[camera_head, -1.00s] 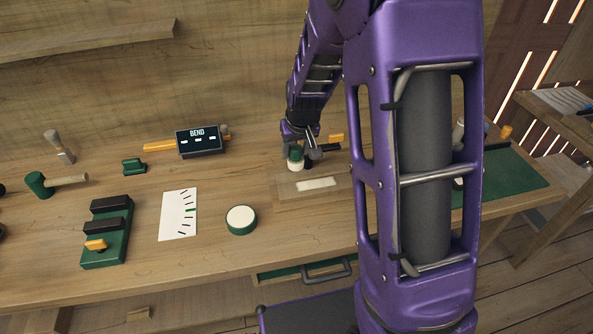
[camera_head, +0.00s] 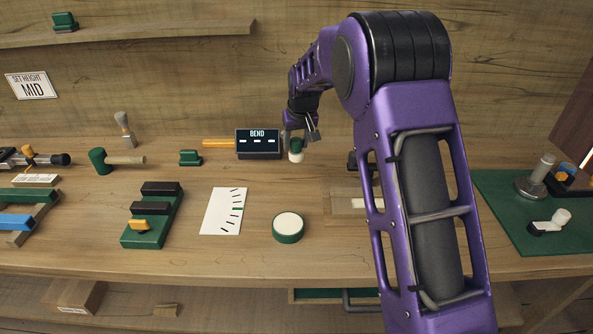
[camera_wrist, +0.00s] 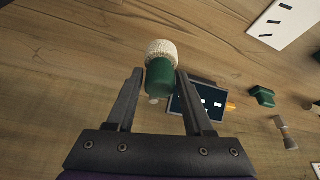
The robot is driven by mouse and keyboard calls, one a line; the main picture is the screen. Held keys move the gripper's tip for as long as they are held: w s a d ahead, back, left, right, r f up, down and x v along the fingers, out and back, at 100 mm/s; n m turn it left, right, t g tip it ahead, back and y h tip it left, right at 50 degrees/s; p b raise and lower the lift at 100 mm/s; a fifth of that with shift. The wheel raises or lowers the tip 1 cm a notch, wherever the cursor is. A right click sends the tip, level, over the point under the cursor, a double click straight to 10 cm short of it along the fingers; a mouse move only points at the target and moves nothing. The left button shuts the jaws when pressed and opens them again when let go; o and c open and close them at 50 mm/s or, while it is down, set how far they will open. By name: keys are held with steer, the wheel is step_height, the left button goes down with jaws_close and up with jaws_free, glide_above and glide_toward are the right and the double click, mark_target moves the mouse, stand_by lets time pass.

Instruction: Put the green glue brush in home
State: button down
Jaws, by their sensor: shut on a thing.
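The green glue brush (camera_head: 296,151) has a green handle and a cream bristle end that points down in the head view. In the wrist view the brush (camera_wrist: 160,76) sits between the fingertips of my gripper (camera_wrist: 160,82), which is shut on it. In the head view my gripper (camera_head: 301,134) is at the back of the bench, just right of the BEND box. I cannot tell how far the brush is above the bench. A wooden board with a pale label (camera_head: 345,204) lies to the right, partly hidden by my arm. Its label is not readable, and no spot is clearly marked home.
The dark BEND box (camera_head: 258,143) stands left of the brush, close by. A white-topped green round tin (camera_head: 288,227), a marked white sheet (camera_head: 222,211) and a green block fixture (camera_head: 152,215) lie in front. A green mat (camera_head: 520,215) with metal parts is at right.

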step_height(320, 180, down, 7)
steer(key=shift+f+b, duration=0.1)
steer(key=shift+b, duration=0.25)
steer(key=shift+f, duration=0.1)
steer(key=shift+c, duration=1.4)
jaws_free()
steer(key=p+v, duration=0.1)
steer(key=v, duration=1.1)
steer(key=shift+s+d, duration=0.1)
